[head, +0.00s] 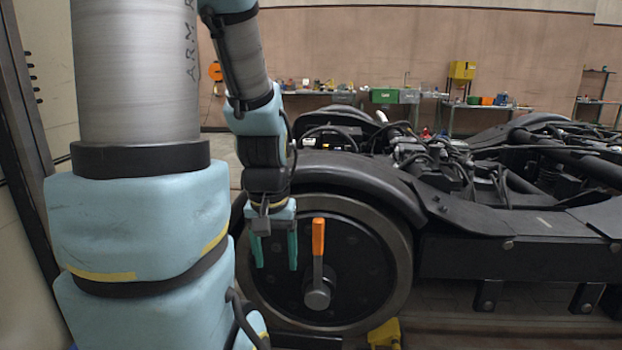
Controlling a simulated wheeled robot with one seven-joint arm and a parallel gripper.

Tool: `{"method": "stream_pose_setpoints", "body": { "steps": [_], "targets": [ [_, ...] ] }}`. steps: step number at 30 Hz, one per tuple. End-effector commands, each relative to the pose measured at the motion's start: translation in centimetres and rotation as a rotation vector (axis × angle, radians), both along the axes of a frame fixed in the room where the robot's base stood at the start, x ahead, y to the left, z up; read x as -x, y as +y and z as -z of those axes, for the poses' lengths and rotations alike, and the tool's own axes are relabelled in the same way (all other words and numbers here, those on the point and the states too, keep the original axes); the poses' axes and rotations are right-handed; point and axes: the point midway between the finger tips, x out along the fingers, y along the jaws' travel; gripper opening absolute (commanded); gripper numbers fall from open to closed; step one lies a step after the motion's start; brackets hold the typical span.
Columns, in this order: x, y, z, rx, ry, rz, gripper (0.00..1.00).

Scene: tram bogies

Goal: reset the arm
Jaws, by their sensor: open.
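My gripper (274,252) hangs at the end of my arm with its two green fingers pointing down. The fingers are apart and nothing shows between them. It is in front of the left part of a large dark wheel (365,275) on a tram bogie (480,255). A lever with an orange handle (318,238) stands upright from the wheel's hub, just right of my gripper. A gap shows in the picture between the right finger and the handle. The distance in depth between them is hard to tell.
My own arm links fill the left side. A yellow object (385,333) sits on the floor below the wheel. Workbenches with a green box (384,96) and a yellow container (462,70) stand along the back wall. The bogie frame takes up the right side.

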Motion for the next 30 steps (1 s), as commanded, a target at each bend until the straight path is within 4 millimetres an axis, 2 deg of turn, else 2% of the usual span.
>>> {"method": "stream_pose_setpoints", "body": {
  "steps": [1,18,21,24,30],
  "targets": [
    [0.0,0.0,-3.3,0.0,0.0,0.0,0.67],
    [0.0,0.0,-20.5,0.0,0.0,0.0,0.67],
    [0.0,0.0,-22.5,0.0,0.0,0.0,0.67],
    [0.0,0.0,-23.6,0.0,0.001,0.0,0.67],
    [0.0,0.0,-23.9,0.0,0.0,0.0,0.67]
  ]
}}
